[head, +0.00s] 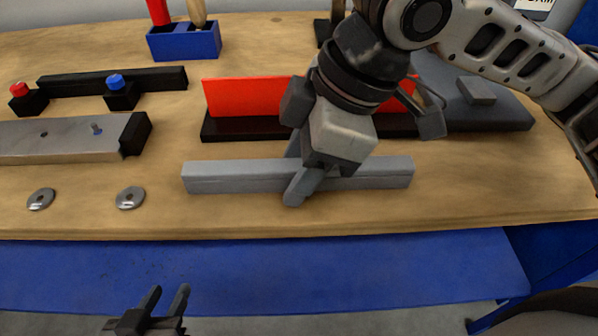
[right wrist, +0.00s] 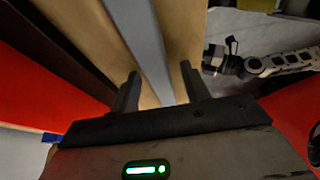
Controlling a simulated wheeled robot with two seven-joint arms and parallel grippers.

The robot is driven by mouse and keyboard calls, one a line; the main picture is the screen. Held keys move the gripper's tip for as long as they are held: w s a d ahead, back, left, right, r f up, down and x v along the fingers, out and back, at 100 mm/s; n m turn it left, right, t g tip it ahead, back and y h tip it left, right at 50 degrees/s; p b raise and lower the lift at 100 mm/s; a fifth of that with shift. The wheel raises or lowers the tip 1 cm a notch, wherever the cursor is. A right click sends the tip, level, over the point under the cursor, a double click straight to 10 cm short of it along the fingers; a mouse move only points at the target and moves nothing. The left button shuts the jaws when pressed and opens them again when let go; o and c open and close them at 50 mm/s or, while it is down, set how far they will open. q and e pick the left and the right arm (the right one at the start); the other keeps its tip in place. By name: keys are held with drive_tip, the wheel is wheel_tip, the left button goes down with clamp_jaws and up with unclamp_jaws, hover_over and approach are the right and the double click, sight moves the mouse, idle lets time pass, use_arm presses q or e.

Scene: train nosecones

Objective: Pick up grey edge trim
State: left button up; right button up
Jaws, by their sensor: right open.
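The grey edge trim (head: 225,177) is a long straight light-grey bar lying on the wooden table near its front edge. My right gripper (head: 296,175) is over the middle of the trim, pointing down, with its fingers on either side of the bar. In the right wrist view the trim (right wrist: 146,40) runs between the two open fingers of my right gripper (right wrist: 158,92), with space visible on both sides. The right gripper hides part of the trim in the head view. My left gripper (head: 165,302) is open and empty, low in front of the table.
A red panel on a black base (head: 240,98) stands just behind the trim. A grey metal block (head: 60,138) and two washers (head: 130,198) lie to the left. A blue holder (head: 185,41) stands at the back. A dark grey slab (head: 490,110) is at right.

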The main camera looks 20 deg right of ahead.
clamp_jaws()
use_arm(q)
drive_tip(key=shift+w+r, duration=0.1)
use_arm(e)
drive_tip(key=shift+r, duration=0.15)
